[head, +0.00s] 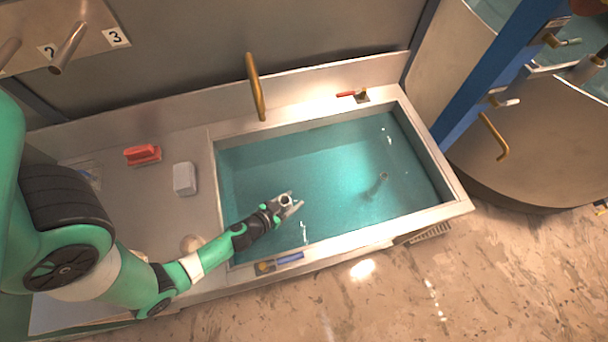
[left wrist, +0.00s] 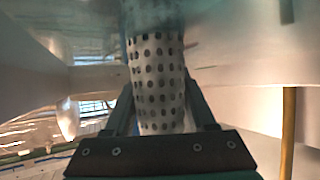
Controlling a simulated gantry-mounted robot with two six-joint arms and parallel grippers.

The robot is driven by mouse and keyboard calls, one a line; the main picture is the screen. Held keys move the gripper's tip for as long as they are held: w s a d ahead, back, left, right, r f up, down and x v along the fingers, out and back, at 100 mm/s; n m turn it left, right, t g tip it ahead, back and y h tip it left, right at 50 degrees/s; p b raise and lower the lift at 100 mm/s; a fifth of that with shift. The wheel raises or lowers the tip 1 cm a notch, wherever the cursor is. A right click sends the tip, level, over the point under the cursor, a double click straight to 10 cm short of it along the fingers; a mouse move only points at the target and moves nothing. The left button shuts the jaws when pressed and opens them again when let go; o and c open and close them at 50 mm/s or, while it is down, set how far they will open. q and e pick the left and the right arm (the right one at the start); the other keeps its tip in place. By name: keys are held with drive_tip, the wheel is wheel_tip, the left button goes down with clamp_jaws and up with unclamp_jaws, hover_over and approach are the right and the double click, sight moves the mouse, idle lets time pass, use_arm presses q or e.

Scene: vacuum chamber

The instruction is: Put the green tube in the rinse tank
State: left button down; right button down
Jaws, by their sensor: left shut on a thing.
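My left gripper (head: 290,205) is over the left front part of the rinse tank (head: 330,165), which is full of teal water. It is shut on a tube (head: 285,200), seen from above as a small pale ring. In the left wrist view, the tube (left wrist: 158,85) is a pale grey cylinder with rows of dark holes between the fingers of my left gripper (left wrist: 160,100). Its far part looks darker and greenish; I cannot tell whether it is in the water. My right gripper is not in view.
A brass faucet (head: 256,88) rises behind the tank. A red brush (head: 142,155) and a white block (head: 184,179) lie on the left counter. A blue-handled brush (head: 288,259) lies on the front rim. A red-handled valve (head: 353,95) sits on the back rim.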

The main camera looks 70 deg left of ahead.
use_arm(q)
drive_tip(key=w+a+f+b, duration=0.4)
drive_tip(key=w+f+b, duration=0.2)
drive_tip(key=f+b, duration=0.3)
drive_tip(key=shift+w+a+f, duration=0.2)
drive_tip(key=shift+w+f, duration=0.2)
drive_tip(key=shift+f, duration=0.5)
drive_tip(key=shift+c, duration=1.1)
unclamp_jaws()
drive_tip(key=shift+r, duration=0.1)
